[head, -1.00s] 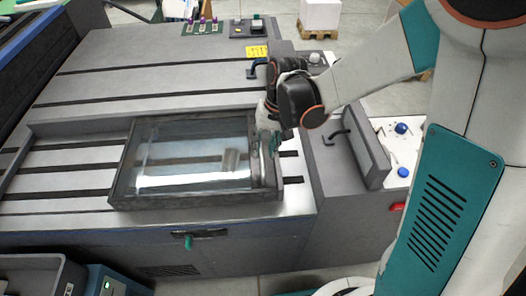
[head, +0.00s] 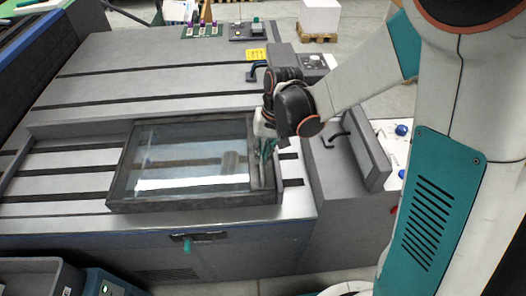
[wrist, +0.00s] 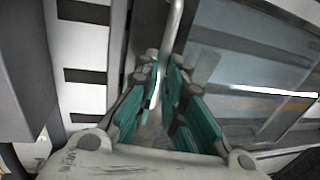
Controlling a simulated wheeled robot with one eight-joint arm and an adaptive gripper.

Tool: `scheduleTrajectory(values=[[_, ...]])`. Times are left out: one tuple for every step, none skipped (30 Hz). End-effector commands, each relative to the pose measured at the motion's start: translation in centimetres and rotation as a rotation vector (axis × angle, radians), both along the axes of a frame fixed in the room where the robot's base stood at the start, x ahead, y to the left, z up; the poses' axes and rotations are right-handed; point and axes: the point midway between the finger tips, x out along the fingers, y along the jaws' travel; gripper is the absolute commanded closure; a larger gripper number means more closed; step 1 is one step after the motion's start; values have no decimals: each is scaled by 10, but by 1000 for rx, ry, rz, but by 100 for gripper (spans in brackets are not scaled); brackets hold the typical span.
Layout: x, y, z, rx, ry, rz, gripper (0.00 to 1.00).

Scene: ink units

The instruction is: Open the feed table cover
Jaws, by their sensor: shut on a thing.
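The feed table cover (head: 122,190) is a dark-framed clear panel on the grey feed table (head: 60,212). Slots show through its glass, with a bright reflection near the front. It looks flat or nearly so; I cannot tell if its right edge is slightly raised. My gripper (head: 265,150) is at the cover's right side. In the wrist view my gripper (wrist: 163,80) has its teal fingers closed around the cover's grey bar handle (wrist: 173,28). The glass lies to their right. The pinched part of the handle is mostly hidden by the fingers.
A raised grey panel (head: 368,157) with a black handle stands right of the table. A blue knob (head: 402,130) is behind it. A green latch (head: 187,246) is on the front.

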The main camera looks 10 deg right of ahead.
Motion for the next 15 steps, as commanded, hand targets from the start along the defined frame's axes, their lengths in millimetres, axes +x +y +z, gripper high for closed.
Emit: scheduleTrajectory(values=[[0, 5, 0, 1, 1, 1, 100], [0, 8, 0, 1, 1, 2, 100], [0, 13, 0, 2, 0, 4, 100], [0, 18, 0, 2, 0, 4, 100], [0, 23, 0, 2, 1, 4, 100], [0, 32, 0, 2, 1, 6, 100], [0, 38, 0, 2, 1, 6, 100], [1, 46, 0, 2, 1, 7, 100], [1, 57, 0, 2, 1, 7, 100], [1, 67, 0, 2, 0, 8, 100], [2, 77, 0, 2, 0, 8, 100], [2, 90, 0, 2, 0, 9, 100], [2, 101, 0, 2, 0, 9, 100], [2, 111, 0, 2, 0, 9, 100], [3, 126, 0, 2, 1, 9, 100]])
